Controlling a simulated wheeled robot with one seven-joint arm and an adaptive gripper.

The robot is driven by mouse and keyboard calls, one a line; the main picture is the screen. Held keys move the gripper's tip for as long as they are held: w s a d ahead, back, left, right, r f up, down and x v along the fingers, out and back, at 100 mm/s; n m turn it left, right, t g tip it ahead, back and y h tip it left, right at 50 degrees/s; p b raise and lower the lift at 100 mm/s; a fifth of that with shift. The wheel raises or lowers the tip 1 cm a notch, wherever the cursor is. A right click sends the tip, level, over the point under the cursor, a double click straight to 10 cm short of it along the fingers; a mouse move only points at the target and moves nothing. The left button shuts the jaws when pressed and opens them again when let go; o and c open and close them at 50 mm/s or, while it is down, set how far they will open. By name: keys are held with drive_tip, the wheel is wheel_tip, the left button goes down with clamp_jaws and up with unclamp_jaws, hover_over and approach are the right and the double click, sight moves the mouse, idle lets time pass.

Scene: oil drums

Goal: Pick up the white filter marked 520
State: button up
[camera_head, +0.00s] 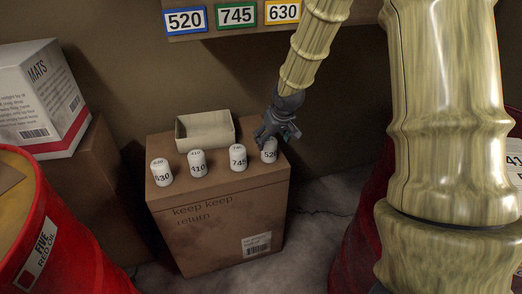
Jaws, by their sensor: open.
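The white filter marked 520 (269,154) stands upright at the right end of a row of white filters on top of a cardboard box (222,222). My gripper (268,140) is open, right above and behind this filter, close to its top. It covers part of the filter's upper edge. I cannot tell whether the fingers touch the filter.
To its left stand the white filters marked 745 (238,158), 410 (197,164) and 630 (161,173). An open tray (207,143) sits behind them. Number signs (237,15) hang above. Red drums (75,245) stand left and right; a MATS box (38,95) is at left.

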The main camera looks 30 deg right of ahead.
drive_tip(key=shift+w+b+x, duration=0.2)
drive_tip(key=shift+b+x, duration=0.2)
drive_tip(key=shift+x, duration=1.7)
drive_tip(key=shift+w+b+x, duration=0.15)
drive_tip(key=shift+b+x, duration=0.2)
drive_tip(key=shift+x, duration=1.75)
drive_tip(key=shift+a+r, duration=0.15)
drive_tip(key=shift+r, duration=0.05)
drive_tip(key=shift+c, duration=0.3)
drive_tip(key=c, duration=1.2)
drive_tip(key=shift+r, duration=0.1)
